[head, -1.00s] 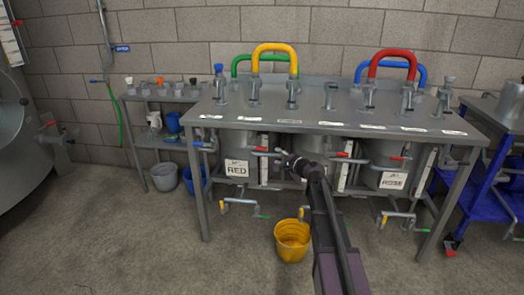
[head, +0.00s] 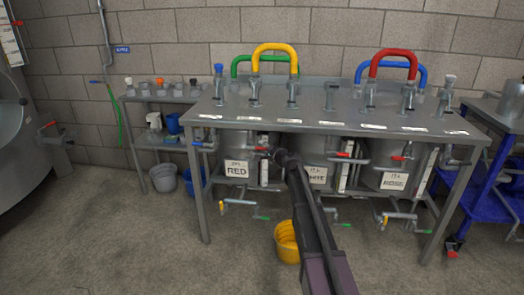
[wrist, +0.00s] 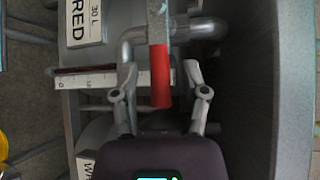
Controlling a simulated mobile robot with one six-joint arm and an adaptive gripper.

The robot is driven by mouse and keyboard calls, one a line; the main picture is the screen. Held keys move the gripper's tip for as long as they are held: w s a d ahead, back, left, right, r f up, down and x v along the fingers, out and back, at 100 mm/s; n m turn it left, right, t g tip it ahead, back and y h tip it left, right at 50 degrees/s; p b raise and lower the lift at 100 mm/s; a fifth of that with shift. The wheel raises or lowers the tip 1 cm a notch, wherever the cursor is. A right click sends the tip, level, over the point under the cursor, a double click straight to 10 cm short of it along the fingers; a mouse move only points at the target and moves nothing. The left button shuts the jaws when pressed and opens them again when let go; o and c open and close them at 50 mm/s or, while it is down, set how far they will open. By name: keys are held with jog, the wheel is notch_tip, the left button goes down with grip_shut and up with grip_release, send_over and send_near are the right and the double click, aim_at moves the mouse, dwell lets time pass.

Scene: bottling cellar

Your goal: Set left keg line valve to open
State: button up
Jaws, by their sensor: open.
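The left keg (head: 233,186), labelled RED, sits under the steel bench. At its upper right is a line valve with a red-tipped lever (head: 262,148); in the wrist view the red lever (wrist: 161,85) runs down the picture from a grey pipe. My gripper (head: 274,154) is at this valve in the head view. In the wrist view my gripper (wrist: 159,68) is open, one finger on each side of the lever, with visible gaps. The lever's exact angle to its pipe is partly hidden in the head view.
The steel bench (head: 330,110) carries yellow, green, red and blue hoses. More kegs and red-handled valves stand to the right. A yellow bucket (head: 287,245) is on the floor below. A blue cart (head: 485,190) stands at right. The floor at front left is clear.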

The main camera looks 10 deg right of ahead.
jog(key=shift+c, duration=0.3)
grip_shut()
jog(key=shift+d, duration=0.15)
